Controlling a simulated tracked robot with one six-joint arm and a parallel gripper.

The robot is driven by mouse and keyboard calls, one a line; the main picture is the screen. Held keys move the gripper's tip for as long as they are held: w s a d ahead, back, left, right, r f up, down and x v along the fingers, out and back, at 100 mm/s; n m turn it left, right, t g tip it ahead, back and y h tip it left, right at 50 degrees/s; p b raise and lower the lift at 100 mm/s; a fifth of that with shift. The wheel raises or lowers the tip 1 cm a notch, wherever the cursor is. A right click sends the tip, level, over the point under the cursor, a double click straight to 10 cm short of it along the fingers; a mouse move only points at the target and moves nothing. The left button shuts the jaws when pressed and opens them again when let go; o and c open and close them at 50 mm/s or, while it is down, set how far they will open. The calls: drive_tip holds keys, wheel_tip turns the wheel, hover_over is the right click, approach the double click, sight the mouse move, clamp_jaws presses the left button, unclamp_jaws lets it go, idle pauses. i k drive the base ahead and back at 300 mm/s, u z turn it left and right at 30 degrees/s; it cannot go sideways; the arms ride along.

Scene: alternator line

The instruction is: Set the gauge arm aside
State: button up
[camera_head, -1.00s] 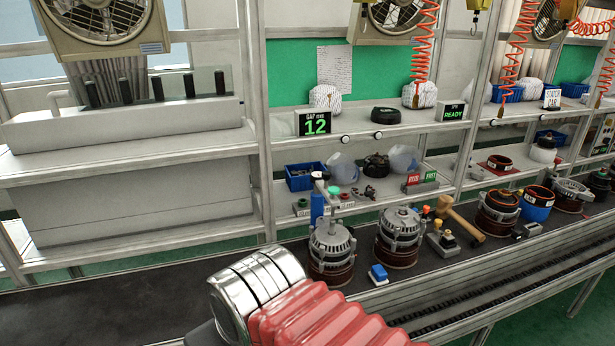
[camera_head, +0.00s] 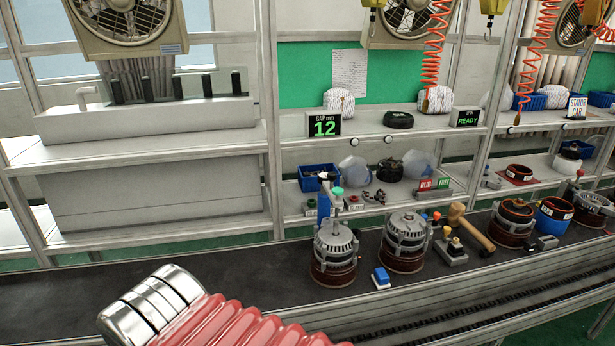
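What looks like the gauge arm (camera_head: 329,182) is a pale arm at the top of a blue post (camera_head: 323,209), with a green knob (camera_head: 337,191) at its end. It stands at the back of the dark bench, over the left alternator (camera_head: 335,252). I cannot tell whether its tip touches the alternator. A gap display (camera_head: 324,125) on the shelf above reads 12. My arm, with a chrome joint and red ribbed sleeve, crosses the lower front, apart from the gauge arm. My gripper is not in view.
A second alternator (camera_head: 405,243) stands to the right. A small blue-topped block (camera_head: 381,278) lies between them in front. A mallet (camera_head: 470,227) and more alternator parts are further right. The dark bench (camera_head: 90,292) is clear at left. A lower shelf with bins is behind.

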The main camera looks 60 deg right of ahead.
sight(331, 182)
drive_tip(key=u, duration=1)
drive_tip(key=k, duration=1.35)
drive_tip(key=z, duration=1.15)
drive_tip(key=i, duration=0.65)
drive_tip(key=z, duration=0.05)
